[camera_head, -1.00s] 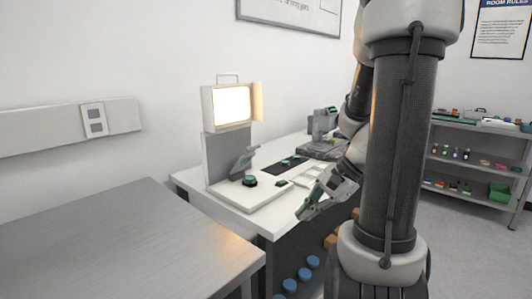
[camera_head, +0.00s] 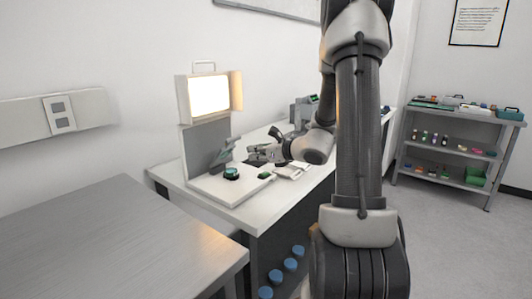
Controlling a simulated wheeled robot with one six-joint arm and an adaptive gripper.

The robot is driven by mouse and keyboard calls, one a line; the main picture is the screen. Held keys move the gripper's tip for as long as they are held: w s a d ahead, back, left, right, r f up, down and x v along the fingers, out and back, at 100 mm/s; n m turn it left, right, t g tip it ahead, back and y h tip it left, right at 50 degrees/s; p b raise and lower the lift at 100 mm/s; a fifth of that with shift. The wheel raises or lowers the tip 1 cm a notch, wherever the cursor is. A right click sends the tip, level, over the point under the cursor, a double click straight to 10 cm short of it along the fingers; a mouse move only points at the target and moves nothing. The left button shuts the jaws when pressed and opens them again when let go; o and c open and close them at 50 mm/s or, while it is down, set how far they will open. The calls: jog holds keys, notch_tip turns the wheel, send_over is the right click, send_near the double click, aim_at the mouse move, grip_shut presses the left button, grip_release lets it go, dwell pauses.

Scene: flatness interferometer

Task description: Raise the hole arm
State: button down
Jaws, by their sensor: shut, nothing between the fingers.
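The flatness interferometer stands on the white bench, with a lit lamp box (camera_head: 209,95) on a grey upright (camera_head: 203,147) above a white base (camera_head: 215,190). A tilted grey-green plate (camera_head: 226,150) leans out from the upright; it seems to be the hole arm, though it is small here. A dark round part with a teal top (camera_head: 231,173) sits on the base below it. My gripper (camera_head: 252,153) is shut and empty, just right of the tilted plate and above the base. I cannot tell whether its fingertips touch the plate.
A bare metal table (camera_head: 110,235) fills the front left. White items (camera_head: 293,170) lie on the bench under my wrist, and a grey device (camera_head: 304,110) stands behind. A stocked shelf unit (camera_head: 455,145) is at the right. The floor between is clear.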

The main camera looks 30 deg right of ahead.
aim_at(233, 144)
jog(key=w, duration=0.1)
jog(key=w+a+r, duration=0.1)
jog(key=w, duration=0.1)
jog(key=w+a, duration=0.1)
jog(key=shift+w+r, duration=0.25)
jog(key=shift+r, duration=0.15)
jog(key=shift+w+a+r+g, duration=0.15)
jog(key=shift+w+r+g, duration=0.2)
jog(key=shift+g, duration=0.05)
jog(key=shift+r, duration=0.1)
